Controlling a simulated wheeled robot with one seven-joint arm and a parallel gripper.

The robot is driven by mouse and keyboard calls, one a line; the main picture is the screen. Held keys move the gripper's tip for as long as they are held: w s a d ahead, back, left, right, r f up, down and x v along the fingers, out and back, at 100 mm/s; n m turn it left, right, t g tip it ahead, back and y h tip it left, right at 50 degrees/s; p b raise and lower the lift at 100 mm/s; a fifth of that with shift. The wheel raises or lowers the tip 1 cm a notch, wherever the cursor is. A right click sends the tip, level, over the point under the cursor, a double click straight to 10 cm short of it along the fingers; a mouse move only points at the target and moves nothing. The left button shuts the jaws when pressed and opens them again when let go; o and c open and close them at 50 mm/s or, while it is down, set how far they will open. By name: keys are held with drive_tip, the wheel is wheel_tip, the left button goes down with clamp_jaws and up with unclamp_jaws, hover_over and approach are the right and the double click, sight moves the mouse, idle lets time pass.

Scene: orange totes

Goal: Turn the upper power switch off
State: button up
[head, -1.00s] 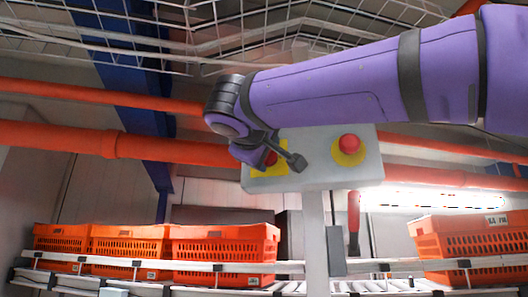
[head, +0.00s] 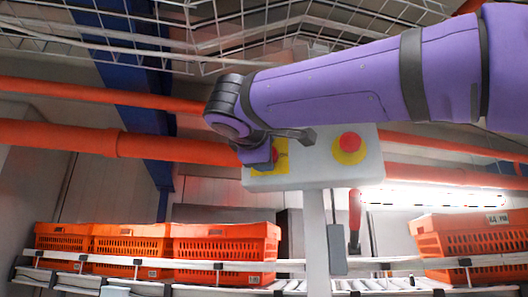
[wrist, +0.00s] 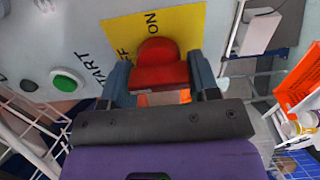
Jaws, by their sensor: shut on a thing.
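The red power switch (wrist: 158,68) sits on a yellow plate (wrist: 180,28) marked ON, with the end of OFF showing to the left. My gripper (wrist: 160,80) has one dark finger on each side of the red knob and is shut on it. In the head view the switch (head: 281,147) is mostly hidden behind my gripper (head: 278,146), on the left of a grey control box (head: 315,168). Its yellow plate (head: 270,171) shows around the gripper. The exact angle of the knob is hard to read.
A red push button (head: 350,142) on a yellow disc is to the right on the same box. A red-handled lever (head: 354,210) is below. A green START button (wrist: 65,82) shows in the wrist view. Orange totes (head: 225,254) stand on a rack behind.

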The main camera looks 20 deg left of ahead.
drive_tip(key=shift+f, duration=0.1)
drive_tip(key=o, duration=0.9)
drive_tip(key=s, duration=1)
drive_tip(key=shift+s+d, duration=0.1)
drive_tip(key=shift+s, duration=0.3)
drive_tip(key=shift+s, duration=0.1)
